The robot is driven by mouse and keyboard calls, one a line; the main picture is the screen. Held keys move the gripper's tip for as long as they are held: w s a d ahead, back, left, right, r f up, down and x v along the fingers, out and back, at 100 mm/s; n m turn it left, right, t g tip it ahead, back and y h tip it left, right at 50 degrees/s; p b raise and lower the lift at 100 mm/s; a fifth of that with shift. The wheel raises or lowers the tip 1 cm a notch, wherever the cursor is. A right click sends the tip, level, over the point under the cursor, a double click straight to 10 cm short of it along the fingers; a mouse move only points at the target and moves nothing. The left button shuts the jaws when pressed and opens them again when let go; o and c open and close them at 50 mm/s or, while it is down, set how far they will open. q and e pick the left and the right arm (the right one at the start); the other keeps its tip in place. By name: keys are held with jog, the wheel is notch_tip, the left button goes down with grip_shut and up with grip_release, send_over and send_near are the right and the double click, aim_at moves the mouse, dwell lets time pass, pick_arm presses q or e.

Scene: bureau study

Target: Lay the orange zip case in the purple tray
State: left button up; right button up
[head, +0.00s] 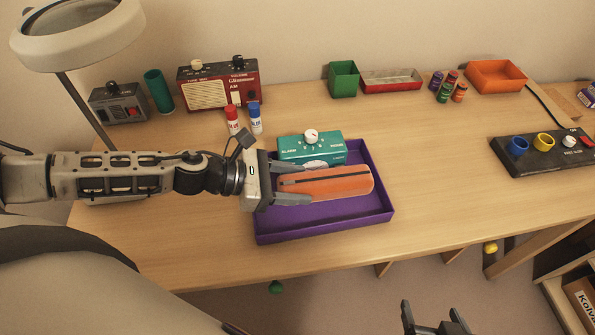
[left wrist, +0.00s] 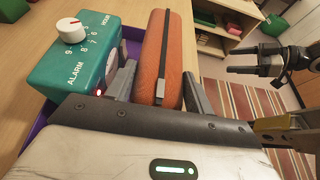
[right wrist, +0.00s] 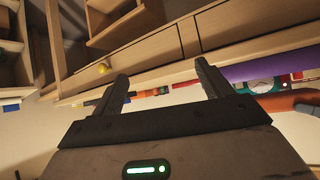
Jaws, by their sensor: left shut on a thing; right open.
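The orange zip case (head: 340,183) is held by my left gripper (head: 290,186), whose fingers close on its left end. The case lies lengthwise over the purple tray (head: 352,222), in front of a teal alarm box (head: 312,150) that sits in the tray's back part. I cannot tell whether the case touches the tray floor. In the left wrist view the case (left wrist: 160,60) is between the fingers, beside the alarm box (left wrist: 82,50). My right gripper (head: 436,322) is open and empty, low in front of the desk; its fingers also show in the right wrist view (right wrist: 165,90).
A red glue stick (head: 232,120) and a blue one (head: 255,118) stand behind the tray. A radio (head: 218,85), a green cup (head: 158,90) and a lamp (head: 80,35) are at the back left. A black control panel (head: 545,152) is at right. Desk between tray and panel is clear.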

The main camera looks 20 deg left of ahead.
pick_arm(q)
jog(key=shift+f+b, duration=0.75)
jog(key=shift+f, duration=0.1)
notch_tip(320, 180, down, 3)
jog(key=shift+r+b, duration=0.15)
jog(key=shift+b, duration=1.05)
jog(key=shift+f+b, duration=0.65)
jog(key=shift+f, duration=0.1)
pick_arm(e)
jog(key=shift+w+a+f, duration=0.1)
jog(key=shift+a+f, duration=0.15)
jog(key=shift+f, duration=0.35)
jog(key=shift+a+f, duration=0.2)
jog(key=shift+f, duration=0.35)
pick_arm(q)
jog(key=o, duration=1.6)
pick_arm(e)
jog(key=shift+f, duration=0.1)
jog(key=shift+w, duration=0.2)
